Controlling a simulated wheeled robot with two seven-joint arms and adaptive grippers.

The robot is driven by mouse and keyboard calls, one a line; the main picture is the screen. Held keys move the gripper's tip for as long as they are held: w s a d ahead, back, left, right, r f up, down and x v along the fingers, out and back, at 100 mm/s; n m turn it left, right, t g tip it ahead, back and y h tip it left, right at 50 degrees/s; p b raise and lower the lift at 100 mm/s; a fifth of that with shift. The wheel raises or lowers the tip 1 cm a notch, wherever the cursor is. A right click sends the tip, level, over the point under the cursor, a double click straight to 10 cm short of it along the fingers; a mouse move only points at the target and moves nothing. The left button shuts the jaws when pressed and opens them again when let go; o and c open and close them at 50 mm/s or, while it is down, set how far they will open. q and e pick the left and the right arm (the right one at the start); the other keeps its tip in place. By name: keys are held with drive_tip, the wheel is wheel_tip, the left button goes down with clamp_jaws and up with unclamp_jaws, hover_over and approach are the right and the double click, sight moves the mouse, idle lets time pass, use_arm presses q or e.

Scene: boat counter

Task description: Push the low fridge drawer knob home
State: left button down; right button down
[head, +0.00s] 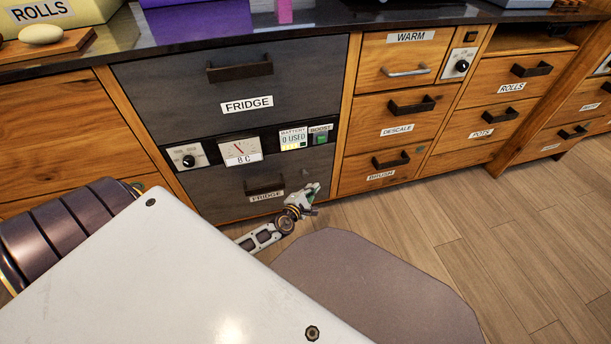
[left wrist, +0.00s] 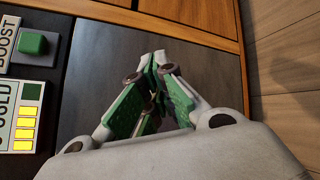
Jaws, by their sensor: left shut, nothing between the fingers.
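The low fridge drawer (head: 215,190) has a dark grey front with a dark bar handle (head: 264,186) and a FRIDGE label. It looks flush or nearly so in the head view; a small gap would be hard to see. My left gripper (head: 313,190) is at the right end of this drawer, right of the handle. In the left wrist view my gripper (left wrist: 155,60) is shut and empty, its green-padded fingers together over the dark drawer front (left wrist: 90,85). I cannot tell whether the tips touch it. The handle is not visible there. My right gripper is out of view.
Above the low drawer are a dial knob (head: 188,160), a gauge (head: 240,150), a battery panel (head: 293,138) and a green BOOST button (head: 320,138). The BOOST button also shows in the left wrist view (left wrist: 33,43). Wooden drawers (head: 385,165) stand right. The floor (head: 430,230) there is clear.

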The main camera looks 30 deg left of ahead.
use_arm(q)
drive_tip(key=shift+s+d, duration=0.6)
drive_tip(key=shift+d, duration=0.1)
idle(0.4)
